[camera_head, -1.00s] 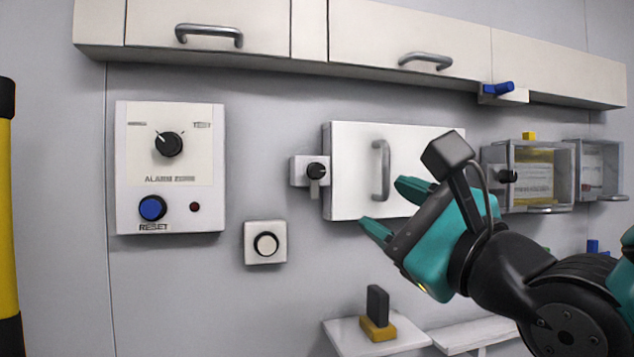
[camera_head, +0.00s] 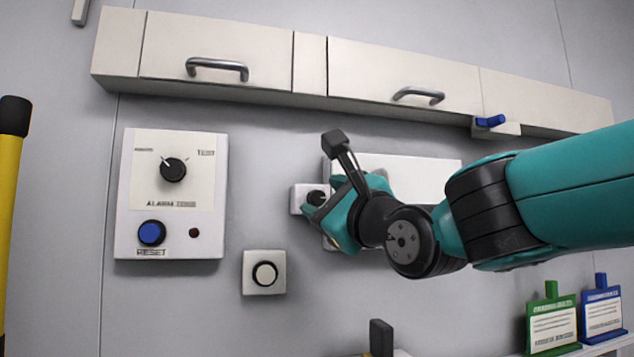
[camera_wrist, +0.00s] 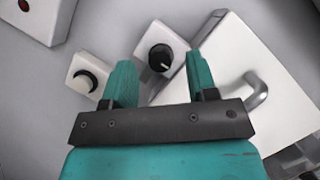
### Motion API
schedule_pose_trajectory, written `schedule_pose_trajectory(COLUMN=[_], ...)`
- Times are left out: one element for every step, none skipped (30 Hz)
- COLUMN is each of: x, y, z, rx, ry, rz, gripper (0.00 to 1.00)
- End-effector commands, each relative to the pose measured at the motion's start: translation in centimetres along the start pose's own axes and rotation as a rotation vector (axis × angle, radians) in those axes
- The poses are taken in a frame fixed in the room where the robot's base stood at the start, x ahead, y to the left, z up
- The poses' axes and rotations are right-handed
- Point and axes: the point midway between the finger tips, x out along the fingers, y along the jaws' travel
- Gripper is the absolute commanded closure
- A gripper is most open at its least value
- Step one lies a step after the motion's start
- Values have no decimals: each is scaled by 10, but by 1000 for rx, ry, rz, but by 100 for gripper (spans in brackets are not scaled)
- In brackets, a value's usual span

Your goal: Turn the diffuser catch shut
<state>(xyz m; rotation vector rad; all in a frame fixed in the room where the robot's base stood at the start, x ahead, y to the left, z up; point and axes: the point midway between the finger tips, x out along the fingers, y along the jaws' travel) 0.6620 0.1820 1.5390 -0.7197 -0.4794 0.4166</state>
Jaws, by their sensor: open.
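The catch is a black knob (camera_head: 317,197) on a small white plate at the left edge of a white panel (camera_head: 418,172). My gripper (camera_head: 312,206) is at this knob, open. In the wrist view the knob appears between and slightly beyond the two teal fingertips (camera_wrist: 160,70), with a gap on either side. I cannot tell whether a finger touches it. The panel's handle shows in the wrist view (camera_wrist: 257,92); my arm hides it in the head view.
An alarm box (camera_head: 171,195) with a dial and blue reset button is at left. A round button (camera_head: 264,273) on a white plate sits below the catch. Cupboards (camera_head: 215,45) run above. Green (camera_head: 552,322) and blue (camera_head: 602,308) holders stand at lower right.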

Motion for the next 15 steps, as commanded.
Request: schedule_pose_trajectory(x=[10,14,18,20,23,25,26,28,28,29,29,29,29,29,29], y=[-2,-2,-2,-2,-1,-1,-1,0,0,0,0,1,1,1,1], z=[2,2,2,1,1,1,1,0,0,0,0,0,0,0,0], rx=[0,0,0,0,0,0,0,0,0,0,0,0,0,0,0], ry=[1,1,1,1,0,0,0,0,0,0,0,0,0,0,0], rz=[1,1,0,0,0,-1,-1,0,0,0,0,0,0,0,0], gripper=[47,47,47,47,47,47,47,47,47,47,47,47,47,47,47])
